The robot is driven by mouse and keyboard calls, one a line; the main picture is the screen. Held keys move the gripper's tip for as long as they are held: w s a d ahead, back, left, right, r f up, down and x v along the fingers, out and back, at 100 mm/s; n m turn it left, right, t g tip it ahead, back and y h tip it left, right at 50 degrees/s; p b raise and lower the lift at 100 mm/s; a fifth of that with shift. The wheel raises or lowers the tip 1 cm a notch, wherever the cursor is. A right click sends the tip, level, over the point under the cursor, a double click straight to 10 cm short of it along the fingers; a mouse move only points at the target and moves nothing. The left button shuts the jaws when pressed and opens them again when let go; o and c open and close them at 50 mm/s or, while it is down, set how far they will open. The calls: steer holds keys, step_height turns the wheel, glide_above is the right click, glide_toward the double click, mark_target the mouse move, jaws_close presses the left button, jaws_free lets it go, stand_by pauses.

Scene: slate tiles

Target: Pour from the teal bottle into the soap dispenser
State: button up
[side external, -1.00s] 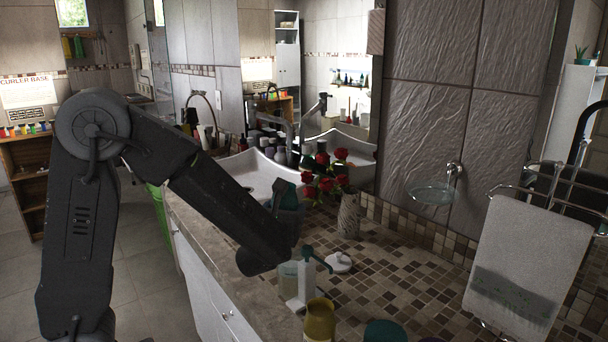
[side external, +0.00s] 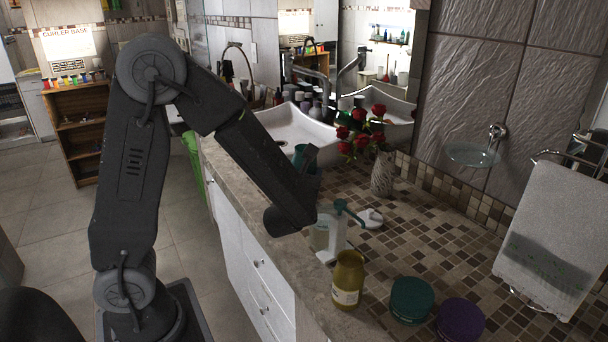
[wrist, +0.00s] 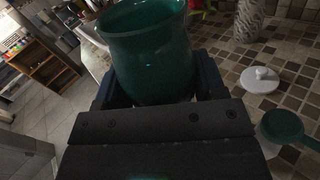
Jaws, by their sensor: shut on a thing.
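The teal bottle (wrist: 150,45) is in my gripper (wrist: 158,82), in the wrist view, with a dark finger on each side of it. Its wide mouth shows at the top; I cannot see its contents. In the side view the bottle (side external: 303,154) is partly hidden by my gripper and wrist, above the counter's front edge. The bottle looks upright and apart from the dispenser.
A white lid (side external: 371,218) lies right of the dispenser. A patterned vase (side external: 383,176) with red roses stands behind. An olive jar (side external: 348,279), a teal tub (side external: 411,299) and a purple tub (side external: 460,319) stand nearer. A white sink (side external: 300,128) is farther back.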

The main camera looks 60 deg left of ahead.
steer(key=shift+s+a+r+m, duration=0.1)
steer(key=shift+m, duration=0.2)
steer(key=shift+s+a+f+m, duration=0.2)
steer(key=shift+f+m, duration=0.35)
steer(key=shift+f, duration=0.3)
steer(key=shift+s+a+f+m, duration=0.1)
steer(key=shift+s+f+m, duration=0.05)
steer(key=shift+f+m, duration=0.55)
steer(key=shift+s+a+f+m, duration=0.1)
steer(key=shift+f+m, duration=0.25)
steer(key=shift+f, duration=0.05)
steer(key=shift+s+a+f+m, duration=0.1)
steer(key=shift+f+m, duration=0.2)
steer(key=shift+f, duration=0.1)
stand_by(0.3)
steer(key=shift+s+a+f+m, duration=0.2)
steer(key=shift+f+m, duration=0.05)
steer(key=shift+m, duration=0.65)
steer(key=m, duration=0.3)
steer(key=shift+s+a+r+m, duration=0.15)
steer(key=shift+s+m, duration=0.05)
steer(key=shift+m, duration=0.1)
steer(key=shift+r+m, duration=0.3)
steer(key=shift+m, duration=0.65)
steer(key=shift+r+m, duration=0.3)
steer(key=shift+m, duration=0.65)
